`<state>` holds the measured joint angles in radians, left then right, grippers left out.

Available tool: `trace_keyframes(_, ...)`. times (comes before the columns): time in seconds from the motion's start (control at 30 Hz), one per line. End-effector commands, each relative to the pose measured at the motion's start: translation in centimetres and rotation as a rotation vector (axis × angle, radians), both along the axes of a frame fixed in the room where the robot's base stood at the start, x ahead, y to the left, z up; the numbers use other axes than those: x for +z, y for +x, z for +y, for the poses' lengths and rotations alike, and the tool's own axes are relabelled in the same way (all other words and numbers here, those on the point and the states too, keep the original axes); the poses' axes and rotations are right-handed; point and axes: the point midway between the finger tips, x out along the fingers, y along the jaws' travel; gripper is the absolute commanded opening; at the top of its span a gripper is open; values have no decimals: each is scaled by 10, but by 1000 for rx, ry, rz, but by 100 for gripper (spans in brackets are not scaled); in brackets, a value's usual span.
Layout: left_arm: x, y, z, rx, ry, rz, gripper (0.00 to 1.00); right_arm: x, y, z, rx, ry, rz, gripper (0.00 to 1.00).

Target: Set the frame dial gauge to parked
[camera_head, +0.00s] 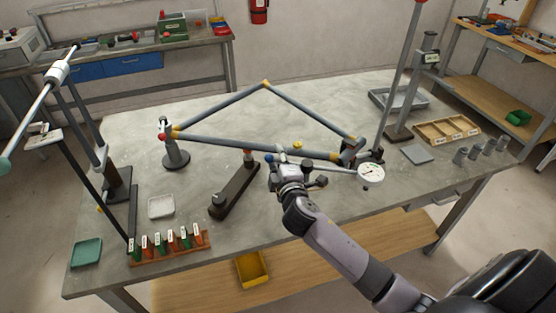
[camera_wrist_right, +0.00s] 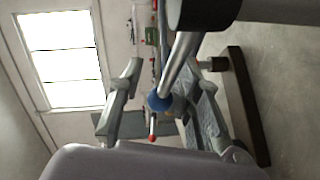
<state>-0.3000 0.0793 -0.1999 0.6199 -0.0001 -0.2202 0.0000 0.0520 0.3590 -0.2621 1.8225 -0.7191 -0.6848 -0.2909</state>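The dial gauge (camera_head: 371,174) has a round white face and sits at the right end of a thin rod, beside the right lower corner of the grey bicycle-like frame (camera_head: 240,146). A blue ball (camera_head: 269,158) shows at the left end near my right gripper (camera_head: 281,165). In the right wrist view, the blue ball (camera_wrist_right: 158,101) on a silver rod lies between the fingers of my right gripper (camera_wrist_right: 160,100), with a red tip (camera_wrist_right: 152,138) below it. The fingers look apart, with gaps beside the ball; contact is unclear. My left gripper is not in view.
A dark base bar (camera_head: 236,189) and a post (camera_head: 176,158) stand on the grey table (camera_head: 330,110). A rack of labelled tools (camera_head: 170,247) is front left. A wooden tray (camera_head: 446,130) and several grey cups (camera_head: 475,151) are at right.

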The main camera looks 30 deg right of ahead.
Motion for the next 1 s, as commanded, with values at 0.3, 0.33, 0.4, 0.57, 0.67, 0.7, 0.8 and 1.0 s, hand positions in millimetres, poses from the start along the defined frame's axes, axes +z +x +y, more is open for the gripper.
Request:
trace_keyframes(0.3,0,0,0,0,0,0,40,-3,-1,1,0,1,6,30)
trace_keyframes(0.33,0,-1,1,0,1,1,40,-3,-1,1,0,1,6,30)
trace_keyframes(0.4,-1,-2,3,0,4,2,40,-4,-2,1,2,1,8,30)
trace_keyframes(0.57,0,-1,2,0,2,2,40,-2,-18,6,2,2,9,30)
trace_keyframes(0.67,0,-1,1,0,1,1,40,0,-38,11,3,4,10,30)
trace_keyframes(0.7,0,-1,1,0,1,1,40,1,-46,14,2,4,9,30)
trace_keyframes(0.8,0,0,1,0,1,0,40,5,-68,19,3,3,9,30)
trace_keyframes(1.0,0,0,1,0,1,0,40,11,-101,28,1,2,8,30)
